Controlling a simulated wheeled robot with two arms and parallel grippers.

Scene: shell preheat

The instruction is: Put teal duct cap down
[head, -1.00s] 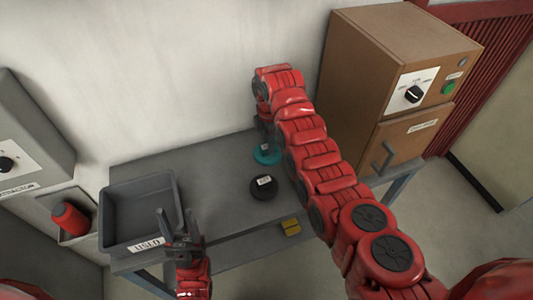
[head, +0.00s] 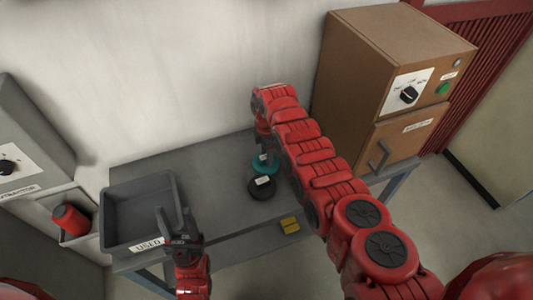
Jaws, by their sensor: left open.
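The teal duct cap (head: 265,163) is a round disc with a small white label, at the middle of the grey table in the head view. My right gripper (head: 263,147) reaches down onto it from above and is shut on it; the fingertips are partly hidden. The black round cap (head: 262,188), also labelled, lies just in front of the teal one, and their edges meet or overlap in the picture. I cannot tell whether the teal cap touches the table or the black cap. My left gripper (head: 178,224) is open and empty, in front of the grey bin's right corner.
The grey bin (head: 106,222) labelled USED stands at the table's left end. A brown oven-like box (head: 360,75) with a dial stands at the right behind my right arm. The table (head: 215,195) is bare between bin and caps.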

